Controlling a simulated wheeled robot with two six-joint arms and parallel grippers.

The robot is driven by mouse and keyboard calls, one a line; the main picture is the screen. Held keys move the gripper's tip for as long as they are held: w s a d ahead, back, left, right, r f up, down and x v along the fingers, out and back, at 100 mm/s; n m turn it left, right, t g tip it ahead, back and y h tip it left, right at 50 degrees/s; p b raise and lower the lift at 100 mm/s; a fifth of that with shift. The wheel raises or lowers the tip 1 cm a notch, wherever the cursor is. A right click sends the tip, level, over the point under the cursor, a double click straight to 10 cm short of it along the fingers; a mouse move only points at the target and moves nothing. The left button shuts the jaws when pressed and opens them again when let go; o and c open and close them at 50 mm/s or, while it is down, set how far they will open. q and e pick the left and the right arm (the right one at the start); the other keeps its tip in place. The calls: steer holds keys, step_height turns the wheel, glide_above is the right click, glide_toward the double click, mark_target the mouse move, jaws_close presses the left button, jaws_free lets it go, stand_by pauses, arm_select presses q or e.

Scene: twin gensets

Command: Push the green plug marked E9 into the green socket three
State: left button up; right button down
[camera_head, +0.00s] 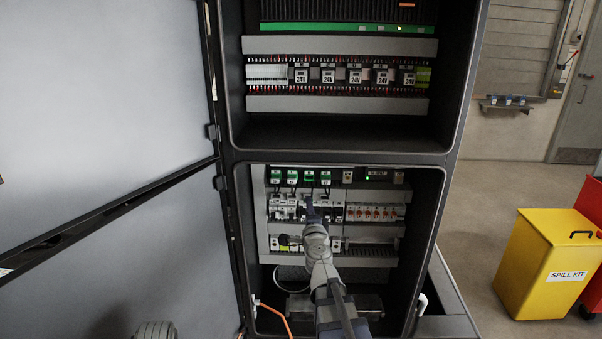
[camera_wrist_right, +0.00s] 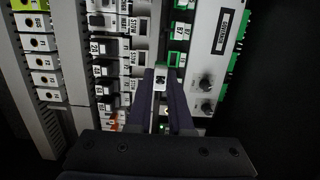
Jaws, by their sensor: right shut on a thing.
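My right gripper (camera_head: 311,204) reaches into the lower cabinet bay, just below the row of green connectors. In the right wrist view its two dark fingers (camera_wrist_right: 161,88) are shut on a small plug (camera_wrist_right: 160,79) with a pale face and a dark mark. I cannot read the mark as E9, and the fingers hide most of its body. The row holds several green connectors; the third from the left (camera_head: 308,176) looks brighter green than its neighbours. I cannot tell whether the plug touches a socket.
Dark cables hang from the green connectors (camera_head: 292,177). White breakers (camera_head: 284,205) and a block with orange marks (camera_head: 375,212) sit close by. A grey module with knobs (camera_wrist_right: 217,60) flanks the fingers. The open cabinet door (camera_head: 100,90) fills the left; a yellow spill bin (camera_head: 545,265) stands right.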

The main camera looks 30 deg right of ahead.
step_height(320, 180, up, 3)
steer(key=shift+f+p, duration=0.1)
steer(key=shift+p, duration=1.1)
steer(key=shift+w, duration=0.1)
steer(key=shift+d+x, duration=0.2)
steer(key=shift+x, duration=1.35)
steer(key=shift+d+x, duration=0.2)
steer(key=shift+x, duration=1.35)
steer(key=shift+d+x, duration=0.3)
steer(key=shift+x, duration=1)
steer(key=c, duration=0.7)
jaws_free()
steer(key=shift+c, duration=0.2)
